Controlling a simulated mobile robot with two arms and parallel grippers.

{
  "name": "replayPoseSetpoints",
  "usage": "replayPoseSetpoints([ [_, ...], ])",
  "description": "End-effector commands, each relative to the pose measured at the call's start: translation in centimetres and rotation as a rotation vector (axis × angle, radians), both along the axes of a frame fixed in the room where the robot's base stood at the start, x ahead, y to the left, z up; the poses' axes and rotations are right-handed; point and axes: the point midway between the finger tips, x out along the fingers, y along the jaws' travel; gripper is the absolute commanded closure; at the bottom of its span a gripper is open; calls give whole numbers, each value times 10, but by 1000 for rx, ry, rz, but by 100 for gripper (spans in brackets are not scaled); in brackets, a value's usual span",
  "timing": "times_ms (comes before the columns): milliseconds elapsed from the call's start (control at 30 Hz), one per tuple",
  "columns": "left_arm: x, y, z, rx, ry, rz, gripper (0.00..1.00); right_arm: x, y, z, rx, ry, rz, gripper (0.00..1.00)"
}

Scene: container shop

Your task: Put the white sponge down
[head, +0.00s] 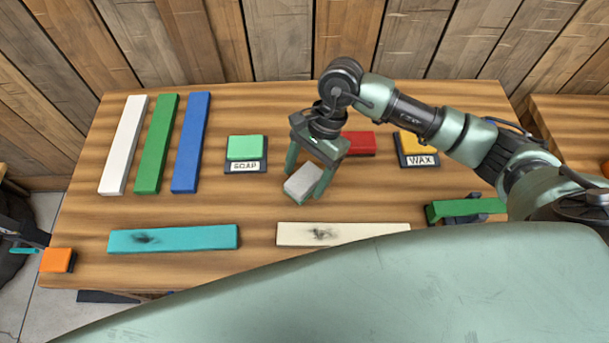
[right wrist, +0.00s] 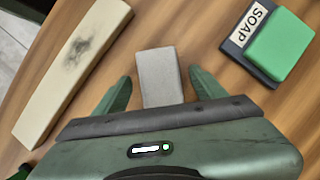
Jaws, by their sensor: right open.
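The white sponge (head: 302,180) is a light grey-white block near the middle of the wooden table, right of the soap and below the red block. It appears to rest on the tabletop. In the right wrist view the sponge (right wrist: 160,78) lies between the spread fingers, with gaps on both sides. My right gripper (head: 306,184) is open and pointing down, one finger on each side of the sponge. Its fingers also show in the right wrist view (right wrist: 160,75). My left gripper cannot be made out.
A green soap block (head: 246,147) and a yellow wax block (head: 412,143) sit on labelled pads. A red block (head: 358,143) lies between them. Smudged teal (head: 190,239) and cream (head: 335,233) boards lie near the front edge.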

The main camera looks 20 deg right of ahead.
Motion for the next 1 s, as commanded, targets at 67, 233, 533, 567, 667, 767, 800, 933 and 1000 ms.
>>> replayPoseSetpoints([
  [67,0,0,-7,0,0,0,64,5,-6,12,-1,-8,0,29],
  [233,0,0,-17,0,0,0,64,12,-19,47,-1,-9,-1,29],
  [533,0,0,-26,0,0,-1,64,20,-35,93,1,-4,-2,29],
  [567,0,0,-26,0,0,-1,64,21,-36,96,1,-4,-2,29],
  [667,0,0,-27,0,0,-1,64,21,-37,100,0,-2,-2,29],
  [767,0,0,-26,0,0,-2,64,21,-38,102,0,0,-1,29],
  [800,0,0,-26,-1,0,-2,64,21,-38,102,0,0,-1,29],
  [933,0,0,-26,-1,0,-2,64,21,-38,101,0,0,-1,29],
  [1000,0,0,-26,-1,0,-2,64,21,-37,101,0,0,-1,29],
])
